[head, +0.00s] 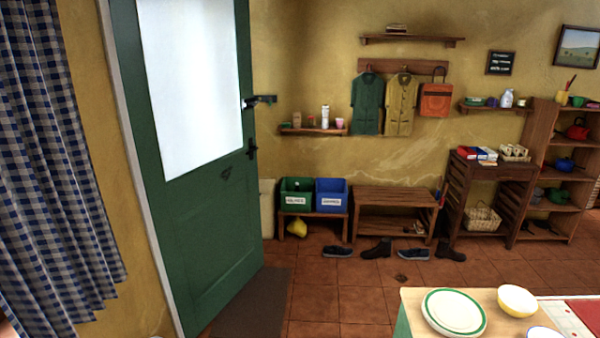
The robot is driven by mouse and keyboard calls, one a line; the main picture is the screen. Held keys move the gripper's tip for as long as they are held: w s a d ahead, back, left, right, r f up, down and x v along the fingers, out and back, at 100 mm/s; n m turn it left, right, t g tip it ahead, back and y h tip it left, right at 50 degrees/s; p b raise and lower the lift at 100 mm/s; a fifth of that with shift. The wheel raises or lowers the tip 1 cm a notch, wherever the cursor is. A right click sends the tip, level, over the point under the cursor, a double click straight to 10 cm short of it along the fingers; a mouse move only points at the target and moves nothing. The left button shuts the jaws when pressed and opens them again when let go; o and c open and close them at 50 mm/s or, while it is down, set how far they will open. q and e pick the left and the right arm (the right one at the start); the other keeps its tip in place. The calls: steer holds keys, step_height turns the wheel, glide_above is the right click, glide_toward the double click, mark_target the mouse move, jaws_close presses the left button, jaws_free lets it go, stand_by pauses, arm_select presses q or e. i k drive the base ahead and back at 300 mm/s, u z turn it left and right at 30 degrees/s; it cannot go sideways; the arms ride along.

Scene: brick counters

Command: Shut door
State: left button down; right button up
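The green door (205,215) with a large pale glass pane (190,80) stands at the left of the head view. Its left side runs along a pale frame strip (125,120). Its free right edge shows the yellow wall beyond, so it looks open, but I cannot tell how far. A dark handle (252,148) sits on the right edge. A small dark fitting (262,100) juts out to the right above it; I cannot tell what it is. Neither of my grippers shows in this view.
A dark mat (250,302) lies at the door's foot. A checked curtain (55,170) hangs left. Green (297,193) and blue (331,194) bins stand beyond the door, with shoes (378,248) on the floor. A counter (413,303) with dishes is front right.

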mark_target(208, 219)
steer(key=u, duration=0.05)
steer(key=i, duration=4.05)
steer(key=u, duration=0.1)
